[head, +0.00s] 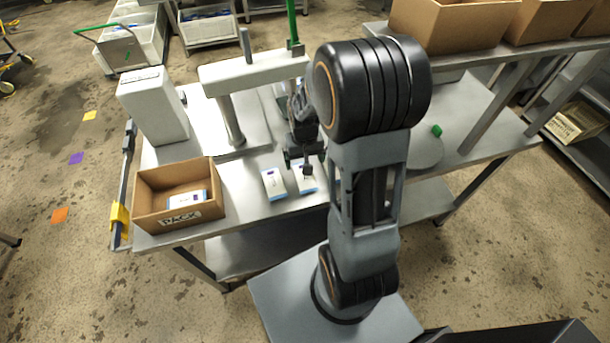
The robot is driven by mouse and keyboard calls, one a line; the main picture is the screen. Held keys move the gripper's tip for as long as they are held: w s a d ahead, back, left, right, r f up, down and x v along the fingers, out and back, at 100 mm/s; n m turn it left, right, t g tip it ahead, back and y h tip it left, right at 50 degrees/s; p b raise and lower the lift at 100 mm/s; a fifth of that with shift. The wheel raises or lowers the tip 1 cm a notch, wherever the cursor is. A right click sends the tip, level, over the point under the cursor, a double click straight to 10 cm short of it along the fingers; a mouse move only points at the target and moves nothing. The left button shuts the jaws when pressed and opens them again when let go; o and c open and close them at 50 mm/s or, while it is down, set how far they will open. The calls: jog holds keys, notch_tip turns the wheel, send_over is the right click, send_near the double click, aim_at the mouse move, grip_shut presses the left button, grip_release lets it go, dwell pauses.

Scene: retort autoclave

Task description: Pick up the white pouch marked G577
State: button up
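Two white pouches with blue edges lie side by side near the front edge of the steel table. The left pouch (274,184) is in clear view. The right pouch (306,184) is partly hidden by my gripper (305,170), which points down over it. Another white and blue pouch (187,199) lies inside the cardboard box marked PACK (150,213). The markings on the pouches are too small to read, so I cannot tell which is G577. I cannot tell whether my gripper is open or touching the right pouch.
A white box-shaped unit (153,106) stands at the table's left. A grey press-like frame (250,72) stands behind the pouches. A round plate (425,150) and a green knob (437,130) are right of my arm. Cardboard boxes (450,25) sit on the shelf above.

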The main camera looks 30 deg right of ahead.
aim_at(305, 177)
jog(key=shift+w+f+p, duration=0.1)
jog(key=shift+f+p, duration=0.5)
jog(key=shift+f, duration=3.35)
jog(key=c, duration=1)
